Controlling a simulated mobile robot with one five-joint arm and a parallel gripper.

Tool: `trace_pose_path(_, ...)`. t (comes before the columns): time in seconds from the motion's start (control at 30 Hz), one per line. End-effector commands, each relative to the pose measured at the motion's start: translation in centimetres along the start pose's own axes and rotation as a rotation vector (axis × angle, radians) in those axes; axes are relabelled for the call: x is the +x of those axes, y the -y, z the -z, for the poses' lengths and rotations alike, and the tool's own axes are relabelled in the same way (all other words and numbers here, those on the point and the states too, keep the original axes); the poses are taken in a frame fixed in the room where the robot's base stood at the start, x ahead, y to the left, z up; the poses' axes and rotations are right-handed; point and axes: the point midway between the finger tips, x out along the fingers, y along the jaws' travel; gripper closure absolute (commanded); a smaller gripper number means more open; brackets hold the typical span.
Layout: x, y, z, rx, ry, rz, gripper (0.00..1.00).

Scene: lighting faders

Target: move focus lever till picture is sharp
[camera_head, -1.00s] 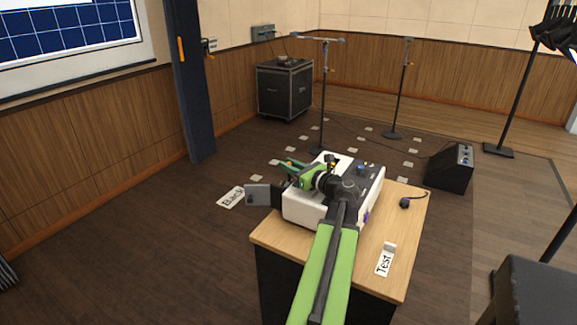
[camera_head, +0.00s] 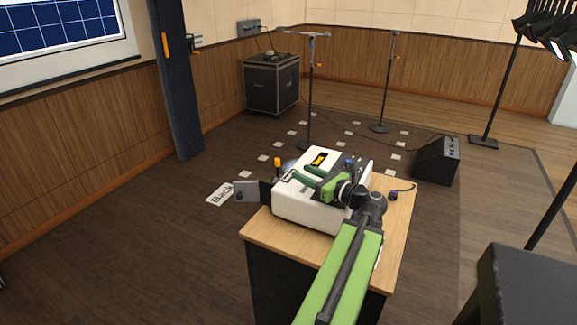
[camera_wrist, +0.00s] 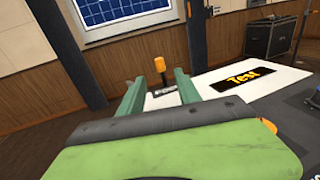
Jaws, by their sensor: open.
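A white projector (camera_head: 300,212) stands on a wooden table. A lever with an orange knob (camera_head: 277,162) stands upright at its far left edge; in the wrist view the orange knob (camera_wrist: 159,64) shows just beyond my fingertips, between them in the picture. My gripper (camera_head: 298,174) is open above the projector's top, its green fingers pointing towards the lever. In the wrist view my gripper (camera_wrist: 160,84) holds nothing. The projected picture, a blue grid with pale lines (camera_head: 60,25), is on the screen at upper left; I cannot tell how sharp it is.
A black plate marked "Test" (camera_wrist: 243,77) is on the projector's top. A grey flap (camera_head: 247,191) juts out at its left. The wooden table top (camera_head: 262,232) has bare room at the front left. A dark post (camera_head: 176,90) stands behind.

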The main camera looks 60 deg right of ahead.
Motion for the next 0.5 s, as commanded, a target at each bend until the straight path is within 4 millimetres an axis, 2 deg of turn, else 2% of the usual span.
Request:
trace_pose_path(0.03, -1.3, 0.0, 0.0, 0.0, 0.0, 0.004, 0.6)
trace_pose_path(0.1, -2.7, 0.0, 0.0, 0.0, 0.0, 0.003, 0.6)
trace_pose_path(0.2, -4.1, 0.1, 0.0, 0.0, 0.0, 0.001, 0.6)
trace_pose_path(0.3, -4.8, 0.1, 0.0, 0.0, 0.0, -0.001, 0.6)
trace_pose_path(0.5, -5.0, 0.1, 0.0, 0.0, 0.0, -0.002, 0.6)
